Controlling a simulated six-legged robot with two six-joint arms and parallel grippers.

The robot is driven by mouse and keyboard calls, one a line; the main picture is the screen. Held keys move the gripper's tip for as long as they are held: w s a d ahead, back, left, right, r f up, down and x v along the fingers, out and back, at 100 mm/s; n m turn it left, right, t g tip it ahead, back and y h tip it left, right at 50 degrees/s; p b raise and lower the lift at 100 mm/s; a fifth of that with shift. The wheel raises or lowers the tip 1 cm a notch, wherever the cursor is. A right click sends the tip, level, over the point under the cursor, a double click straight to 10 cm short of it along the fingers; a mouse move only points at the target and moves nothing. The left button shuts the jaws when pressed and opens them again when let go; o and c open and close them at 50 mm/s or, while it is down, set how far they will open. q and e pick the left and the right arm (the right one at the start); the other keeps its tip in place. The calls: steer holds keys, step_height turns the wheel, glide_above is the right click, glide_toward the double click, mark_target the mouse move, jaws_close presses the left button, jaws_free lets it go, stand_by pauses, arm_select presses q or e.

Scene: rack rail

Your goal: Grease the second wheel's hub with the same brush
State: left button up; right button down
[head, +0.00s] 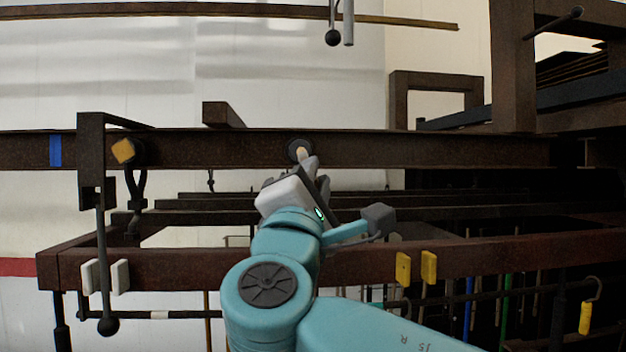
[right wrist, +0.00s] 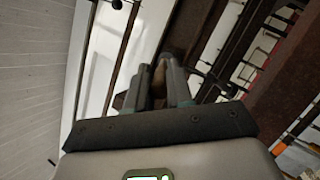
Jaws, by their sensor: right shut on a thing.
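My right gripper (head: 313,172) reaches up to the long brown rail and is shut on the brush. In the right wrist view a brown part of the brush (right wrist: 159,77) shows between the two fingers; the rest is hidden. Another dark wheel (head: 137,151) sits farther left on the rail, with a yellow-orange block (head: 122,150) at its left side. My left gripper is not in view.
The brown rail (head: 220,149) runs across the picture, with a blue band (head: 55,150) at left. A lower brown beam (head: 180,267) carries white pads (head: 120,276) and yellow tabs (head: 403,267). A dark bracket (head: 91,155) hangs at left. Dark posts and racks crowd the right.

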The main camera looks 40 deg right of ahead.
steer(key=shift+w, duration=0.15)
steer(key=shift+s+d, duration=0.15)
steer(key=shift+s, duration=0.05)
steer(key=shift+s+d+r, duration=0.1)
steer(key=shift+s+d, duration=0.05)
steer(key=shift+d, duration=0.2)
stand_by(0.3)
steer(key=shift+w, duration=0.35)
steer(key=shift+d, duration=0.15)
steer(key=shift+w+d, duration=0.2)
steer(key=shift+w, duration=0.15)
